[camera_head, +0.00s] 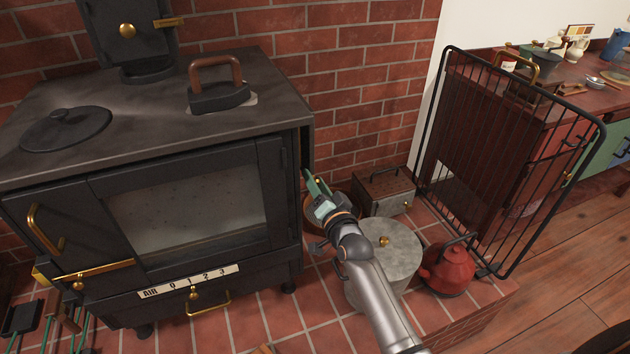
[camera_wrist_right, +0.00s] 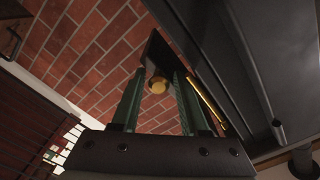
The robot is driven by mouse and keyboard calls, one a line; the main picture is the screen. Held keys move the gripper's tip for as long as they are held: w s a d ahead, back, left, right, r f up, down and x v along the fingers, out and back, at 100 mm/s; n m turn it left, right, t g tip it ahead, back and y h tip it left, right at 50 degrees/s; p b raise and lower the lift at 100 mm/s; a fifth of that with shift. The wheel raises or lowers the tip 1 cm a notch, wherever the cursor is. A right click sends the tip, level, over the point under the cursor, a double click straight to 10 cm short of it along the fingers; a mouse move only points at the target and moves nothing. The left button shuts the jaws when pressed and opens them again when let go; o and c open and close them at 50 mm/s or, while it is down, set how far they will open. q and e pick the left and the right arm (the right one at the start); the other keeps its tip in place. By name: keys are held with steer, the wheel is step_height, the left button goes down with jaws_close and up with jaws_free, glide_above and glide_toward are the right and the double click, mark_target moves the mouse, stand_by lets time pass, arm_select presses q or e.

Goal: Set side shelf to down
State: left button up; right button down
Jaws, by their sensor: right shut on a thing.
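The black stove (camera_head: 180,190) stands at the left against the brick wall. A thin dark panel, which looks like the side shelf (camera_head: 308,148), runs along the stove's right side and hangs nearly upright, seen almost edge-on. In the right wrist view a dark panel (camera_wrist_right: 158,50) with a round brass knob (camera_wrist_right: 157,86) lies between the green fingers. My right gripper (camera_head: 317,187) is at the lower part of the stove's right side. It is shut on the brass knob; the exact contact is partly hidden. My left gripper is not in view.
A grey lidded pot (camera_head: 395,250), a red kettle (camera_head: 447,268) and a metal box (camera_head: 386,190) stand on the tiled hearth close to my right arm. A black wire guard (camera_head: 500,150) stands to the right. An iron (camera_head: 218,98) sits on the stove top.

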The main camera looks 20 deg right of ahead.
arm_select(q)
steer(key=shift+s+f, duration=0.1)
arm_select(e)
steer(key=c, duration=0.8)
jaws_free()
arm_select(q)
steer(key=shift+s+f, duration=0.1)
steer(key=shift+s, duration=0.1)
arm_select(e)
steer(key=shift+o, duration=0.7)
arm_select(q)
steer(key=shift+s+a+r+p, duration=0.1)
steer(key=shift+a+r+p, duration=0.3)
steer(key=shift+p, duration=0.3)
arm_select(e)
steer(key=s, duration=1.2)
steer(key=shift+s+a, duration=0.25)
steer(key=shift+a, duration=0.15)
